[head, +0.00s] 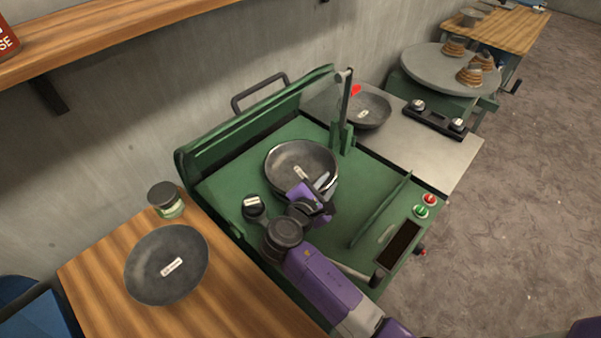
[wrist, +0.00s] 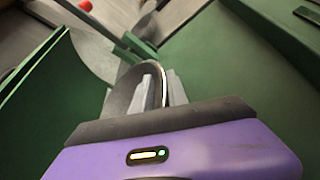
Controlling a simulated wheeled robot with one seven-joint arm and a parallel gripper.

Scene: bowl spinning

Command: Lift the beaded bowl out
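The beaded bowl (head: 290,158) is dark grey with a bright rim and a white label inside. It is at the middle of the green machine, nearly level; whether it rests on the bed or is slightly raised I cannot tell. My gripper (head: 324,182) is at its near right rim. In the wrist view, the fingers of my gripper (wrist: 160,88) are close together, one on each side of the rim of the bowl (wrist: 119,94), and look shut on it. Most of the bowl is out of that view or hidden behind the fingers.
The green machine (head: 225,195) has a raised back wall, an upright post (head: 346,105) behind the bowl and a green lever (head: 380,212) at right. Other bowls lie on the wooden table (head: 225,305) and the steel top (head: 425,150). A jar (head: 166,199) stands at left.

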